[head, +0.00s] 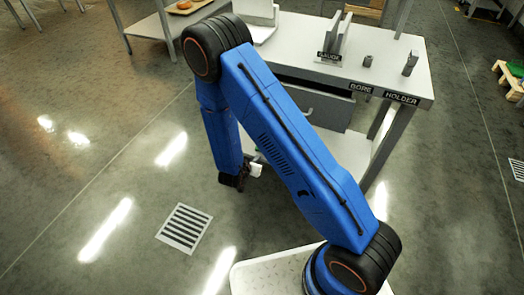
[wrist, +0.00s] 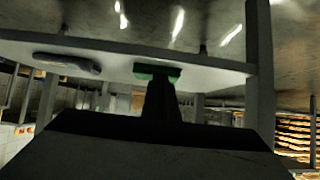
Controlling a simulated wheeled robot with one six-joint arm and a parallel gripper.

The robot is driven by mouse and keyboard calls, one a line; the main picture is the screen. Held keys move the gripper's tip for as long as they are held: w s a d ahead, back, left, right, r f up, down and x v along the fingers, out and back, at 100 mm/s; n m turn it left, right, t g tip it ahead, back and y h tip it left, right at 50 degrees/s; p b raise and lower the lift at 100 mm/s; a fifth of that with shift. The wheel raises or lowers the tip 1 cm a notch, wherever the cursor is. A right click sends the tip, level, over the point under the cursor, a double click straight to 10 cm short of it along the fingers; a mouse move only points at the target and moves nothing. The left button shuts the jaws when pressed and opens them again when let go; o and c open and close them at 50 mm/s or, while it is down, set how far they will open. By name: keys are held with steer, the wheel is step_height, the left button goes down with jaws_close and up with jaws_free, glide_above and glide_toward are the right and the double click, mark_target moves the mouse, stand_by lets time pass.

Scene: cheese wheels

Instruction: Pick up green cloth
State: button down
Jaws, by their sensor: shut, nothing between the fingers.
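A thin green strip, which looks like the green cloth (wrist: 146,70), lies on a pale shelf (wrist: 215,75) in the wrist view. It is just beyond the tips of my gripper (wrist: 160,82), which hides part of it. I cannot tell whether they touch. My gripper is shut and empty. In the head view my gripper (head: 243,178) hangs low beside the left side of the workbench (head: 405,65), largely hidden by my blue arm. I cannot make out the cloth clearly there.
A grey flat bundle (wrist: 67,64) lies on the same shelf. The bench has a drawer (head: 315,105), and its legs stand close to my arm. A floor drain (head: 184,228) lies left of my base. The floor at left is clear. A green item (head: 516,68) sits on a pallet at far right.

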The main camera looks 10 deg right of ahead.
steer(key=w+d, duration=0.2)
steer(key=w, duration=0.1)
steer(key=w+d, duration=0.2)
steer(key=w, duration=0.1)
steer(key=w+d, duration=0.2)
steer(key=w, duration=0.1)
steer(key=shift+w+d, duration=0.2)
steer(key=shift+d, duration=0.2)
steer(key=shift+s+f, duration=0.1)
steer(key=shift+f, duration=0.65)
steer(key=shift+s+f, duration=0.1)
steer(key=shift+f, duration=0.05)
steer(key=shift+s+a, duration=0.15)
steer(key=shift+s, duration=0.05)
steer(key=shift+s+a, duration=0.65)
steer(key=shift+s, duration=0.3)
steer(key=shift+s+a, duration=0.6)
steer(key=shift+s, duration=0.35)
steer(key=shift+w+a+r, duration=0.1)
steer(key=shift+r, duration=0.55)
